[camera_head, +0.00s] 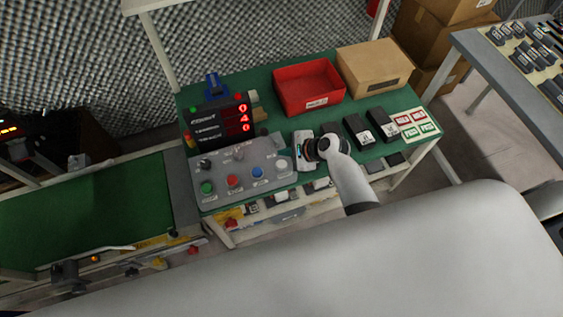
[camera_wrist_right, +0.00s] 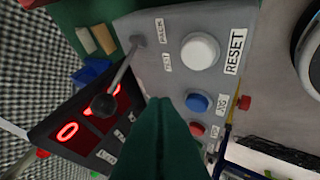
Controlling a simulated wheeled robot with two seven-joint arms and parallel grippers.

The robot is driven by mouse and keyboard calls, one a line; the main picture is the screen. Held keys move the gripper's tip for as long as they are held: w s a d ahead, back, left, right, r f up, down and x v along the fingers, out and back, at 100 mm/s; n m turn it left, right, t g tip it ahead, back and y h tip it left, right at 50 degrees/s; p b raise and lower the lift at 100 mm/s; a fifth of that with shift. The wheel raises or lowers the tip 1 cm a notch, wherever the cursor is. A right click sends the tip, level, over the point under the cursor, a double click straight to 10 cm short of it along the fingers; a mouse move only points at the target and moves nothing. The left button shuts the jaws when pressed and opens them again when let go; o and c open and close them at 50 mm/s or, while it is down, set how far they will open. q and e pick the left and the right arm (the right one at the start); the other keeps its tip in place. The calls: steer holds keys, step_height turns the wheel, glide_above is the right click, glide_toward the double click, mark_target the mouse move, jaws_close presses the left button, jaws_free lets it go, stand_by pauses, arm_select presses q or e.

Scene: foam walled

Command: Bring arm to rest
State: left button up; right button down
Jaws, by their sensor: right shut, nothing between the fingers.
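My right arm (camera_head: 350,180) reaches in from the lower right of the head view over the green workbench. Its gripper (camera_head: 305,149) is beside the right end of the grey control box (camera_head: 216,190), small and partly hidden by the wrist. In the right wrist view the two green fingers (camera_wrist_right: 168,102) are shut together with nothing between them. They show in front of the box's buttons, with the black-knobbed lever (camera_wrist_right: 104,104) to their left and the white RESET button (camera_wrist_right: 200,50) above right. I cannot tell whether they touch the box. My left gripper is not in view.
A counter display (camera_head: 218,120) with red digits stands behind the box. A red bin (camera_head: 308,88), a cardboard box (camera_head: 374,68), dark devices (camera_head: 358,131) and label cards (camera_head: 416,124) stand farther right. A second table (camera_head: 500,75) is at right, with floor between.

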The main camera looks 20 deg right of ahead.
stand_by(0.5)
steer(key=s+d+r+n+g+h, duration=0.1)
steer(key=s+d+r+n+h, duration=0.1)
steer(key=s+r+n, duration=0.45)
steer(key=s+d+r+n+g+h, duration=0.1)
steer(key=s+r+n+h, duration=0.15)
steer(key=s+n, duration=0.6)
steer(key=s+d+r+n+g+h, duration=0.1)
steer(key=s+d+r+n+h, duration=0.1)
steer(key=s+r+n, duration=0.6)
step_height(320, 180, down, 29)
steer(key=s+m+g+b, duration=0.1)
steer(key=s+m, duration=0.2)
steer(key=s+d+f+g+b, duration=0.1)
steer(key=s+d+f, duration=0.1)
steer(key=s+f, duration=1.4)
step_height(320, 180, down, 2)
steer(key=shift+s+d+f+n+g, duration=0.1)
steer(key=shift+s+d+n+g, duration=0.1)
steer(key=shift+d+n+g, duration=0.15)
